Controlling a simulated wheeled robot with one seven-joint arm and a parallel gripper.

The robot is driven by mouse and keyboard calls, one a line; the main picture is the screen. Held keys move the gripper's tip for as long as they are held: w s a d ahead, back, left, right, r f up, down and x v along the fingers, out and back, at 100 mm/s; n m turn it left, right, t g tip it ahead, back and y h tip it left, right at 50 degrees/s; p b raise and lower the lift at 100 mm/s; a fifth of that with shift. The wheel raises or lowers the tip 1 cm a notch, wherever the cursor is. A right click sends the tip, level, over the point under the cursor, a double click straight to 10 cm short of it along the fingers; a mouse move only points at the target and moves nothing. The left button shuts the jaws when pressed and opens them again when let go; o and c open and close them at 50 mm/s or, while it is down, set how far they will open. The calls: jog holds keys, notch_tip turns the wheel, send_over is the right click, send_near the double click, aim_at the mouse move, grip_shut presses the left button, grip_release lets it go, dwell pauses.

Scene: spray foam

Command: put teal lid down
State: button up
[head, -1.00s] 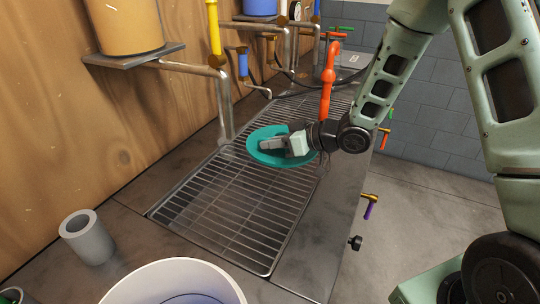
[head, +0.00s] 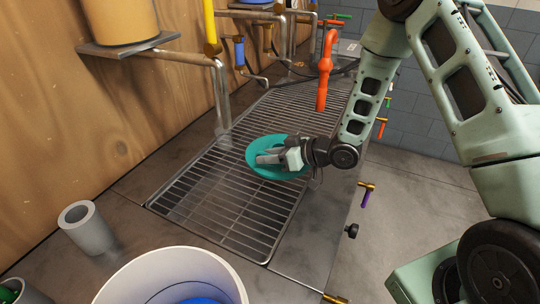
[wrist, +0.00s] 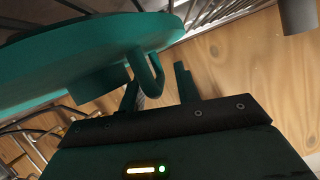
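The teal lid (head: 262,168) is a round disc over the drain grate, at or just above its bars; I cannot tell whether it touches them. In the wrist view the lid (wrist: 60,62) fills the upper left, with its hooked handle (wrist: 152,72) toward my fingers. My gripper (head: 270,157) is at the lid's upper side. In the wrist view my gripper (wrist: 158,85) has its two fingers apart, with the handle end close to the left finger and a gap to the right finger.
The metal grate (head: 215,206) has free room in front of the lid. An orange tap (head: 326,68) stands behind it. A white bucket (head: 168,275), a grey cup (head: 87,229) and a wooden wall (head: 75,110) lie to the front and left.

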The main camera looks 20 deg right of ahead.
jog(key=b+v, duration=0.1)
jog(key=v, duration=1.1)
jog(key=a+r+g+h, duration=0.1)
jog(key=a+r+h, duration=0.1)
jog(key=a+h, duration=0.25)
jog(key=s+a+r+g+h, duration=0.1)
jog(key=s+a+r+g, duration=0.1)
jog(key=s, duration=0.6)
jog(key=s+a+r+g+h, duration=0.2)
jog(key=s+a+g, duration=0.1)
jog(key=s, duration=0.5)
jog(key=s+a+r+g+h, duration=0.2)
jog(key=s+a, duration=0.2)
jog(key=s, duration=0.5)
jog(key=shift+a+r+g, duration=0.3)
jog(key=shift+r+g, duration=0.05)
jog(key=shift+g, duration=0.05)
jog(key=shift+s, duration=0.1)
